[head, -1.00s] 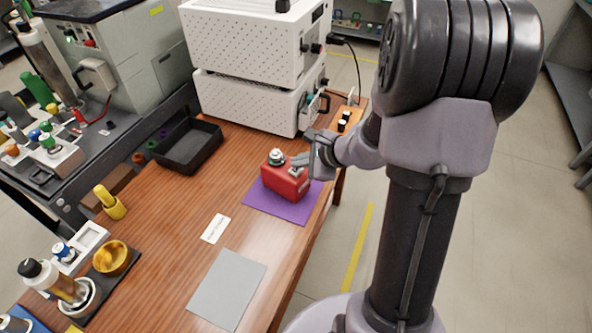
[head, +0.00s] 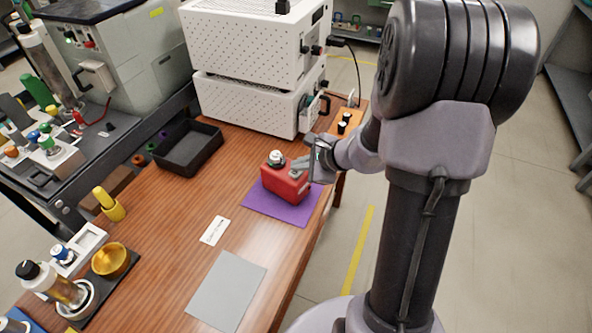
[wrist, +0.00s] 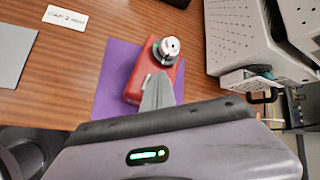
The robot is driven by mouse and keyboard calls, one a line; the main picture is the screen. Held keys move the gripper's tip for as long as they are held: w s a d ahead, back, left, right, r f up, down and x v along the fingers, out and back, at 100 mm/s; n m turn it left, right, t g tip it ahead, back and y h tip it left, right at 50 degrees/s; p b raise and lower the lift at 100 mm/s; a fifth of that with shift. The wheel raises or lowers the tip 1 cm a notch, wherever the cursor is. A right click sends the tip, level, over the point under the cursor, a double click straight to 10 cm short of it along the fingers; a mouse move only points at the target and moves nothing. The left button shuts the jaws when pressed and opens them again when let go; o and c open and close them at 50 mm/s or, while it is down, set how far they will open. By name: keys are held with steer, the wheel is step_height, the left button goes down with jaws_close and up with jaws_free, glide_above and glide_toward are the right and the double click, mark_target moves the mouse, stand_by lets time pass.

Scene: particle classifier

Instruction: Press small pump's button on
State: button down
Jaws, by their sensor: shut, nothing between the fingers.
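The small pump is a red box (head: 283,186) with a round silver fitting (head: 276,158) on top. It sits on a purple mat (head: 262,208) on the wooden table. My gripper (head: 299,166) is shut and empty, its fingertips at the top of the pump on the side nearer my arm. In the wrist view the shut fingers (wrist: 158,92) reach over the red pump (wrist: 138,82), just beside the silver fitting (wrist: 170,47). The button is hidden or too small to make out, and I cannot tell whether the fingertips touch the pump.
Two stacked white perforated units (head: 248,103) stand behind the pump. A black tray (head: 187,148) lies at the back left. A white label card (head: 215,231) and a grey sheet (head: 227,289) lie in front.

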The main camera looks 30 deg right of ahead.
mark_target(299, 173)
steer(key=shift+f+b, duration=0.3)
steer(key=shift+f, duration=0.2)
steer(key=shift+r, duration=0.1)
stand_by(0.5)
steer(key=shift+r+p, duration=1)
steer(key=shift+r, duration=0.2)
step_height(299, 173, up, 5)
steer(key=p, duration=0.4)
steer(key=shift+r, duration=0.1)
